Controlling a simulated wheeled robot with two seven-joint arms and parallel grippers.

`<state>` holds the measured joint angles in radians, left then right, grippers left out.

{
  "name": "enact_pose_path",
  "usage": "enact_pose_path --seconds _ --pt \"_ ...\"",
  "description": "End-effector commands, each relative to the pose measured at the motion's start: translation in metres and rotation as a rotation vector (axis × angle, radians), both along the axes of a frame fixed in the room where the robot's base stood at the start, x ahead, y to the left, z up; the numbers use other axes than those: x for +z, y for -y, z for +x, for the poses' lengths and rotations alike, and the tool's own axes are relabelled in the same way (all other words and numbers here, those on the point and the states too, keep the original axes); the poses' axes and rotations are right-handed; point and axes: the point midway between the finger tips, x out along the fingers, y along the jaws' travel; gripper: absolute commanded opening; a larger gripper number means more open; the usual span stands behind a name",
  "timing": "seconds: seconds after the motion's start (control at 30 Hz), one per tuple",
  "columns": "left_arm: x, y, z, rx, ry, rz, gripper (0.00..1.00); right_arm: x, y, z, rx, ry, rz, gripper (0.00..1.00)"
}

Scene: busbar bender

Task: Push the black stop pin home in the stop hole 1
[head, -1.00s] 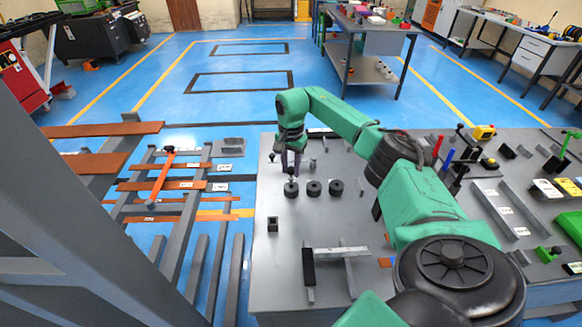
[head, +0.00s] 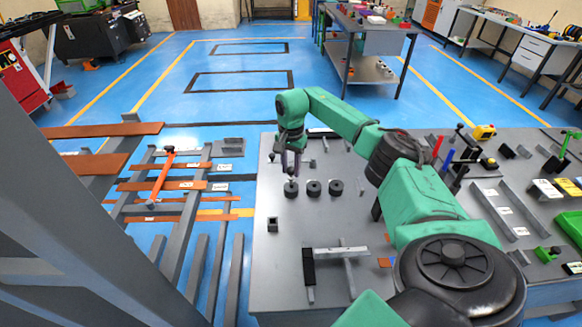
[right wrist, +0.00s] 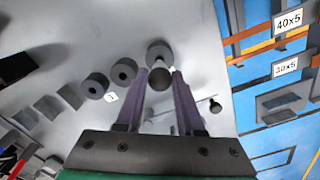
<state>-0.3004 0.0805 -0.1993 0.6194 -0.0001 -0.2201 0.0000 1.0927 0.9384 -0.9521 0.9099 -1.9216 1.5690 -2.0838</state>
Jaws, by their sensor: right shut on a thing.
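My right gripper (head: 290,173) points down over the leftmost of three black round bending dies (head: 291,190) on the grey bench. In the right wrist view its two fingers (right wrist: 164,78) are closed around the black stop pin (right wrist: 161,79), whose round knob shows at the fingertips. Beyond the knob lies the end black round piece (right wrist: 158,50) of the row. The pin's lower end is hidden, so I cannot tell how deep it sits or which hole is below it. My left gripper is not in view.
Two more black round pieces (head: 314,188) (head: 336,187) stand just right of the gripper. A small knobbed pin (right wrist: 215,104) stands nearby. A small dark block (head: 272,224) and a T-shaped metal fixture (head: 335,252) are nearer. The left front bench top is mostly clear.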

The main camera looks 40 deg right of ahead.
Motion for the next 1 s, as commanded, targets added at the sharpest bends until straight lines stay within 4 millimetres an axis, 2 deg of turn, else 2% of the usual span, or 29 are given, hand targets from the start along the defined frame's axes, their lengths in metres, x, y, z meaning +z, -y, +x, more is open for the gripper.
enact_pose_path --seconds 1.0 --pt "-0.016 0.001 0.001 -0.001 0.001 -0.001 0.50 -0.022 0.000 0.000 0.000 -0.001 0.001 0.00"
